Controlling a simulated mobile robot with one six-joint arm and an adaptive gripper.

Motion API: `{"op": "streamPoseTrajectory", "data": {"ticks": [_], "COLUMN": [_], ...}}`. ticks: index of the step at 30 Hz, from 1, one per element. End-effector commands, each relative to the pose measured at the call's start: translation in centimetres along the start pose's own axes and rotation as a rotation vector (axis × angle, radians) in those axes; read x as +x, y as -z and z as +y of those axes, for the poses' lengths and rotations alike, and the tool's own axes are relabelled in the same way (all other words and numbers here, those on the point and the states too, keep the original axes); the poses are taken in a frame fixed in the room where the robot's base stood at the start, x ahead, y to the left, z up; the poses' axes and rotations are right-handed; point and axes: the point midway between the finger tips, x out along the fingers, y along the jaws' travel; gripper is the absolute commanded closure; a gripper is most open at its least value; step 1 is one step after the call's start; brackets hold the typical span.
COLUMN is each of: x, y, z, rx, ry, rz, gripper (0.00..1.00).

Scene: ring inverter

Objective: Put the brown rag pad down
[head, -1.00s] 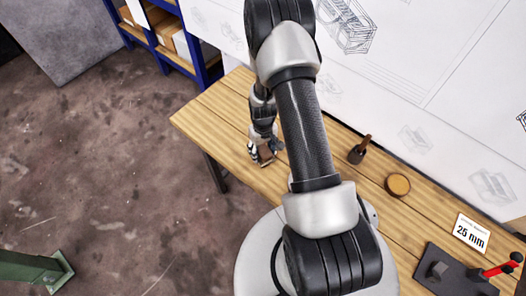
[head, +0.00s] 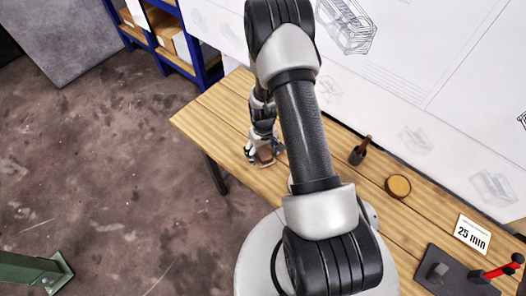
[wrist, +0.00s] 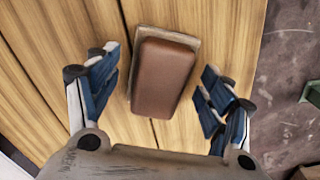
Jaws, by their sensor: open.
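The brown rag pad (wrist: 163,78) is a rounded brown block with a paler layer under it, lying on the wooden workbench (wrist: 60,50) in the wrist view. My gripper (wrist: 156,85) is open, with one blue-padded finger on each side of the pad. A gap shows between the pad and each finger. In the head view the pad (head: 265,156) is small, between the fingers of my gripper (head: 265,153) near the bench's front edge. My arm hides part of the bench.
A dark brown bottle (head: 360,151) and a round tin (head: 398,186) stand right of my arm. A "25 mm" card (head: 472,233) and a dark plate (head: 450,270) with a red-handled tool (head: 503,267) lie farther right. The bench's left end is clear.

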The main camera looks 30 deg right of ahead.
Motion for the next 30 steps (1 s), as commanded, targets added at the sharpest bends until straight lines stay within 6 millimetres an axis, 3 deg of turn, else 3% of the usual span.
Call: {"op": "streamPoseTrajectory", "data": {"ticks": [5,18,26,30], "x": [-1.1,-10.1,-12.7,-16.8], "y": [0.1,0.1,0.1,0.6], "z": [0.0,0.0,-0.1,-0.8], "rx": [0.0,0.0,-0.001,-0.004], "ry": [-0.001,-0.001,-0.001,-0.009], "rz": [0.002,0.003,0.005,0.036], "gripper": [0.26,0.26,0.26,0.26]}}
